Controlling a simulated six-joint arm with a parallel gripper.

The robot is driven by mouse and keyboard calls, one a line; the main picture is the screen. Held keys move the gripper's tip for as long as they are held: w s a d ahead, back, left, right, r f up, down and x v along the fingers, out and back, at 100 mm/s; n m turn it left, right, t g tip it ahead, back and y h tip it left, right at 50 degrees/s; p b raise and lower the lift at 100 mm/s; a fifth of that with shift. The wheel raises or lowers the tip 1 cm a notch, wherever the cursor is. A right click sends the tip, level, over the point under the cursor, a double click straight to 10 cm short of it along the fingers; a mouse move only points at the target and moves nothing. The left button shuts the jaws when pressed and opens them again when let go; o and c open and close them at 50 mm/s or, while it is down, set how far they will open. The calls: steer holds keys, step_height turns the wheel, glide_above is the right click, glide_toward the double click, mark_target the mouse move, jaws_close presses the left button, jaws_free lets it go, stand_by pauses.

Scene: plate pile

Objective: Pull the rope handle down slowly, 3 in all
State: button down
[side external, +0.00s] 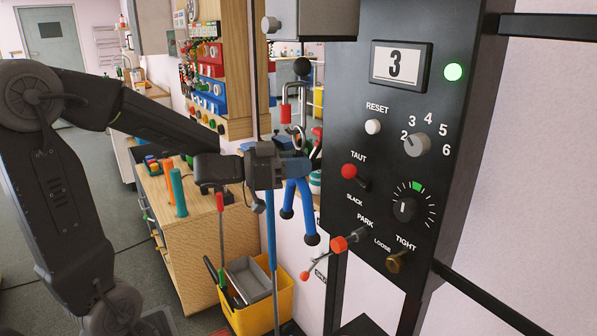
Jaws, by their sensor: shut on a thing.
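A thin rope (258,75) hangs from above and runs down to my gripper (270,166). My gripper is shut at the rope's lower end, in front of the black panel's left side. The rope handle is mostly hidden by the jaws, and I cannot clearly tell its outline. Blue parts show beside the jaws, and two blue legs with dark tips hang just right of them; I cannot tell whether they touch. The black panel (468,60) has a counter window (401,64) that reads 3. A green lamp (453,72) beside it is lit.
The panel carries a white reset button (373,127), a numbered selector knob (417,144), a red-tipped lever (349,171) near TAUT, a dial (405,209) and a brass knob (398,262). A yellow bucket (285,308) stands below. A wooden cabinet (205,235) is behind my arm.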

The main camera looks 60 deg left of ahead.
steer(key=shift+r, duration=0.1)
stand_by(0.3)
steer(key=shift+r, duration=0.35)
steer(key=c, duration=1)
jaws_free()
